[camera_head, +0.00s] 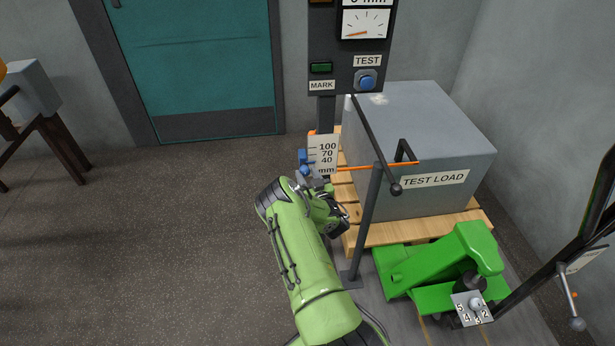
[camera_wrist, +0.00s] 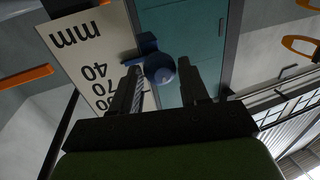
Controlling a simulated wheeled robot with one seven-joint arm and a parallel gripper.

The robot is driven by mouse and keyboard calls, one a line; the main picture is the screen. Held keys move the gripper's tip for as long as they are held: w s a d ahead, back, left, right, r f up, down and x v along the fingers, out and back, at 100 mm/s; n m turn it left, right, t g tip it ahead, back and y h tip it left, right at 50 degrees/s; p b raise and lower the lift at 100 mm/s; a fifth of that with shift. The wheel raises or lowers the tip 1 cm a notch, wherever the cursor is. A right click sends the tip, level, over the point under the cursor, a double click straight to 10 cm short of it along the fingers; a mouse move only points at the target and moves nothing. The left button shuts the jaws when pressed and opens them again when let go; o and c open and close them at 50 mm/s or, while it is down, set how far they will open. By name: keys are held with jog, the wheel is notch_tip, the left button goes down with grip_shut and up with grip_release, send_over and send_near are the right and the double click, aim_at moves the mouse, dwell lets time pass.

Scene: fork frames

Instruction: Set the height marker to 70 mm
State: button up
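The white scale plate (camera_head: 322,152) reads 100, 70, 40 and mm from top to bottom; it appears upside down in the wrist view (camera_wrist: 85,45). The height marker is a blue slider (camera_head: 303,156) on the plate's left edge with a round blue knob (camera_wrist: 160,68). In the wrist view its bracket (camera_wrist: 147,43) meets the plate edge near the 40 end; its exact reading is unclear. My gripper (camera_wrist: 160,80) is open, with one finger on each side of the knob. No firm contact is visible. In the head view my gripper (camera_head: 306,181) is just below the slider.
A grey TEST LOAD block (camera_head: 420,140) sits on a wooden pallet (camera_head: 385,232) to the right. A dark post (camera_head: 367,220) with an orange bar (camera_head: 365,167) stands close to my arm. A green pallet jack (camera_head: 440,270) is at lower right. The left floor is open.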

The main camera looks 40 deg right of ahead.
grip_shut()
notch_tip(320, 180, up, 3)
jog(key=p, duration=0.3)
jog(key=shift+r, duration=0.2)
jog(key=shift+f, duration=0.15)
jog(key=shift+o, duration=2.1)
grip_release()
jog(key=p+v, duration=1.5)
jog(key=p, duration=0.1)
jog(key=shift+s+p, duration=0.3)
jog(key=shift+s, duration=0.05)
